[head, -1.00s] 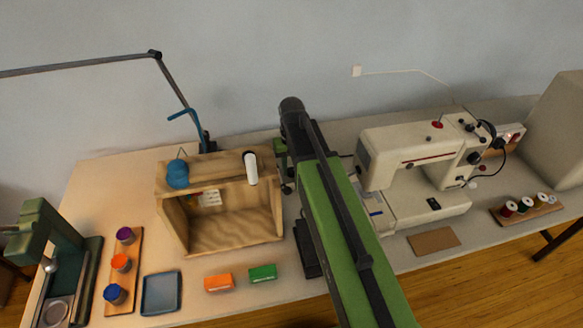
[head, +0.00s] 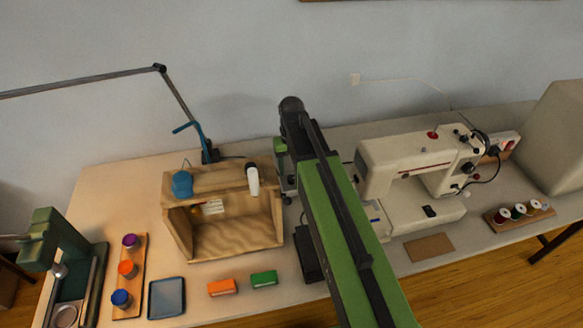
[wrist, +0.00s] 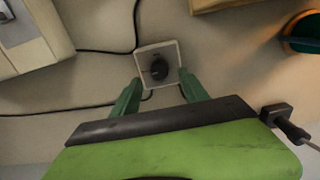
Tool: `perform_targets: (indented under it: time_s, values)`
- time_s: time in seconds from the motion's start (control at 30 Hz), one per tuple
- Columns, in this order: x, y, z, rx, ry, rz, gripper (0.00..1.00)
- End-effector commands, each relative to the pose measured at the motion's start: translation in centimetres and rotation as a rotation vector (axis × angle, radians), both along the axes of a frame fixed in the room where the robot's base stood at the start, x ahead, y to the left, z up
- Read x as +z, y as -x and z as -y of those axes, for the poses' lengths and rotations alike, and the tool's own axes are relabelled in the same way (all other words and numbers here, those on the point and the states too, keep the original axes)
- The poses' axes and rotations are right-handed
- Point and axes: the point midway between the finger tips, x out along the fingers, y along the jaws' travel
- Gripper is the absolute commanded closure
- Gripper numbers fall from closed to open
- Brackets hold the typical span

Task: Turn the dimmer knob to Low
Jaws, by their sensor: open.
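The dimmer knob (wrist: 159,69) is a dark round knob on a pale square plate (wrist: 146,53), seen from above in the wrist view. My gripper (wrist: 159,78) is open, with one green finger near each lower side of the plate. The knob lies between and slightly beyond the fingertips, and nothing is held. I cannot tell the knob's setting or whether the fingers touch the plate. In the head view, my green arm blocks the dimmer.
A sewing machine (head: 400,165) stands right of my arm. A wooden box (head: 205,240) with a blue item (head: 182,184) and white roll (head: 253,181) on top stands left. Dark cables (wrist: 105,51) run beside the dimmer. A lamp (head: 187,110) stands behind.

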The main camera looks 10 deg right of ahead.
Motion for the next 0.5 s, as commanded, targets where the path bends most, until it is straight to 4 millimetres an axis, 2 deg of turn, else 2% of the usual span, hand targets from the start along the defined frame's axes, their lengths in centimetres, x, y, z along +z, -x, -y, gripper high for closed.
perform_targets:
  time_s: [0.03,0.5]
  values:
    - [2.4,0.0,0.0,0.000,0.000,0.000,0.48]
    - [12.3,0.0,0.0,0.000,0.000,-0.001,0.48]
